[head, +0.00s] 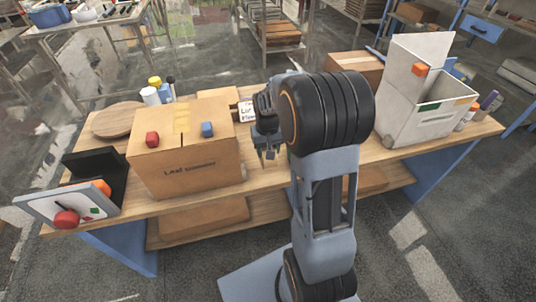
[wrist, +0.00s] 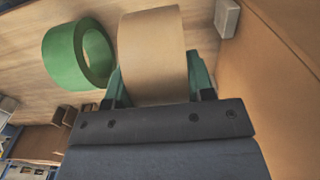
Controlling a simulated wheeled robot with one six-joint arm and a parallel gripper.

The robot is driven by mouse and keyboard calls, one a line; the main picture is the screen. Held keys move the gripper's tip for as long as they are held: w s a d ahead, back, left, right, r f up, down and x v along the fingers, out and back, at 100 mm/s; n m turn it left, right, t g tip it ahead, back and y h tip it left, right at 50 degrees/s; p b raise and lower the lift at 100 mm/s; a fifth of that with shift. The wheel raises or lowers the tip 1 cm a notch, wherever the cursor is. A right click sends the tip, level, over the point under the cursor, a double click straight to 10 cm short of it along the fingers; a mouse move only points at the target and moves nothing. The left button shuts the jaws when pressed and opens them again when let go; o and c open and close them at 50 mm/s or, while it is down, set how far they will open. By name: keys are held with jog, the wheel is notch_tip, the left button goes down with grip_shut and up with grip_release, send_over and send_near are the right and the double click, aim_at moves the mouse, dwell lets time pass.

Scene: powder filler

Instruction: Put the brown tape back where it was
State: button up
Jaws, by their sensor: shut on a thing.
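The brown tape (wrist: 153,50) is a wide tan roll in the middle of the wrist view. My gripper (wrist: 158,88) is shut on it, with a green finger at each side of the roll. In the head view my gripper (head: 268,153) points down over the bench, right of the large cardboard box. I cannot make out the brown tape in the head view. In the wrist view I cannot tell whether the roll touches the wooden top.
A green tape roll (wrist: 78,53) lies close left of the brown one. A cardboard wall (wrist: 275,75) stands at right, with a small grey block (wrist: 227,17) near it. The head view shows the cardboard box (head: 185,160) and a white bin (head: 425,115) on the bench.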

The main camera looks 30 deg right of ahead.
jog(key=shift+w+d+f, duration=0.3)
jog(key=shift+w+f, duration=0.2)
jog(key=shift+f, duration=1.65)
jog(key=shift+f, duration=0.15)
jog(key=o, duration=0.8)
jog(key=shift+o, duration=0.2)
